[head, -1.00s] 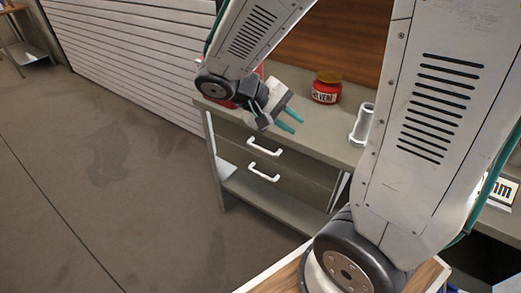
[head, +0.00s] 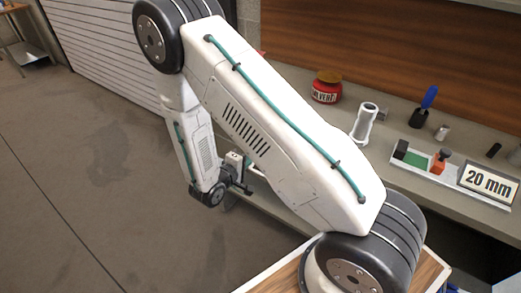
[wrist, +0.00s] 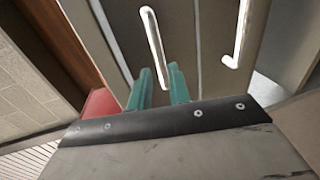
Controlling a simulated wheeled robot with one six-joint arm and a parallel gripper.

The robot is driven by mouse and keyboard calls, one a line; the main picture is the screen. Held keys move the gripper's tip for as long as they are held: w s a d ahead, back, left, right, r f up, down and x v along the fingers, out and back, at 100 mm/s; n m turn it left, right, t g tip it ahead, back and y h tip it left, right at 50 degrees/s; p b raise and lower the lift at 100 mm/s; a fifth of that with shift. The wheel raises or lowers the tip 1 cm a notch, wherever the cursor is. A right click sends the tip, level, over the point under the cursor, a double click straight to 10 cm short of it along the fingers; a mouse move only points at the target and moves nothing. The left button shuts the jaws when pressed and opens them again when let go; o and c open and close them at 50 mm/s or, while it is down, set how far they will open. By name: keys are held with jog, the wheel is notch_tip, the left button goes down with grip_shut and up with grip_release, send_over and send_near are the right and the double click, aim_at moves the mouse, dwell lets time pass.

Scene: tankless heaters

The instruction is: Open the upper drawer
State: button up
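In the wrist view the upper drawer's white bar handle (wrist: 152,40) runs down toward my gripper (wrist: 162,88). The gripper's two teal fingers are open, one on each side of the handle's near end in the picture. I cannot tell whether they touch it or how deep they reach. The upper drawer front (wrist: 120,30) looks shut. The lower drawer's white handle (wrist: 240,35) is to the right in the wrist view. In the head view my arm hides most of the drawers, and the gripper (head: 246,178) is small and partly covered in front of the cabinet.
On the bench top (head: 400,125) stand a red jar (head: 327,86), a white cylinder (head: 364,123), a tray with small parts (head: 425,168) and a "20 mm" sign (head: 489,183). A white slatted shutter (head: 110,45) is behind. The floor at left is clear.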

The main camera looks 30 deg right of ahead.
jog(key=x, duration=0.6)
jog(key=shift+w+d, duration=0.15)
jog(key=shift+d, duration=0.2)
grip_shut()
